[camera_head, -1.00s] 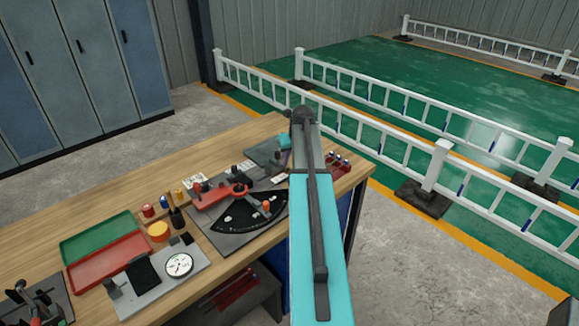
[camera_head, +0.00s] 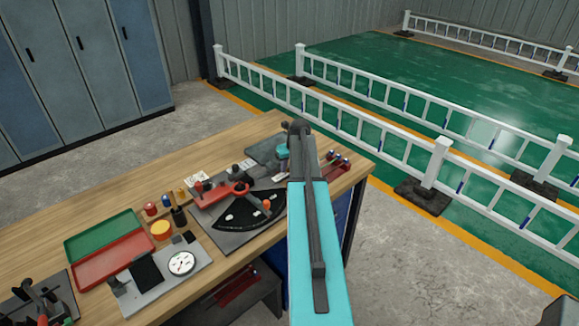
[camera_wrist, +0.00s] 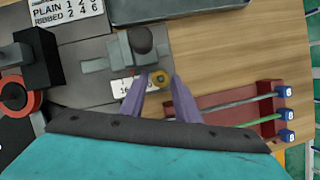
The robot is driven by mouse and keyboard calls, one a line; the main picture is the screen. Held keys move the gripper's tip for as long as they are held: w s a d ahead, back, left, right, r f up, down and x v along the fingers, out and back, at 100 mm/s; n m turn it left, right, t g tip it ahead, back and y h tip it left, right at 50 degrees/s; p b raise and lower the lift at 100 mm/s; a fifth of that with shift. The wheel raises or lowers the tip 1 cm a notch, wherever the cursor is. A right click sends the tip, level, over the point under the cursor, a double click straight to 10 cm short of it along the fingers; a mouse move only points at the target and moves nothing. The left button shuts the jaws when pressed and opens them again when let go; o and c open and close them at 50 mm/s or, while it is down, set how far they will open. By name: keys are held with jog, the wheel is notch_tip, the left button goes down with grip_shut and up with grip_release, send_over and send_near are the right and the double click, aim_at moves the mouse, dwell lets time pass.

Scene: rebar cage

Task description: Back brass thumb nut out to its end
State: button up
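The brass thumb nut (camera_wrist: 161,79) shows in the wrist view as a small round gold piece with a dark centre. It sits beside a grey fixture (camera_wrist: 121,54) with a dark round knob (camera_wrist: 142,39). My gripper (camera_wrist: 161,78) has its two purple-grey fingers apart, one on each side of the nut. Whether either fingertip touches it I cannot tell. In the head view my arm hides the nut and the fingers; only a small teal part of my wrist shows at the bench's far end.
A red rack (camera_wrist: 225,115) with rods and blue numbered ends stands right of the fingers. A black-and-red part (camera_wrist: 32,75) is at left. In the head view, the bench (camera_head: 110,205) holds a dial gauge (camera_head: 182,263), a green tray (camera_head: 104,234) and a red tray (camera_head: 112,258).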

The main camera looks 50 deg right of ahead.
jog(key=shift+c, duration=0.4)
grip_shut()
jog(key=shift+n, duration=0.4)
jog(key=shift+d+n+y+b, duration=0.25)
jog(key=shift+n+y+b, duration=0.3)
jog(key=shift+n, duration=0.55)
jog(key=n, duration=0.2)
jog(key=n+y, duration=0.1)
jog(key=n, duration=0.1)
jog(key=shift+d+y, duration=0.2)
jog(key=shift+y, duration=0.05)
jog(key=n, duration=0.2)
jog(key=n+y, duration=0.1)
jog(key=n, duration=0.1)
jog(key=shift+w+d+y, duration=0.15)
jog(key=shift+d+y, duration=0.05)
jog(key=shift+y, duration=0.1)
jog(key=shift+n+g+y, duration=0.5)
jog(key=shift+n, duration=1)
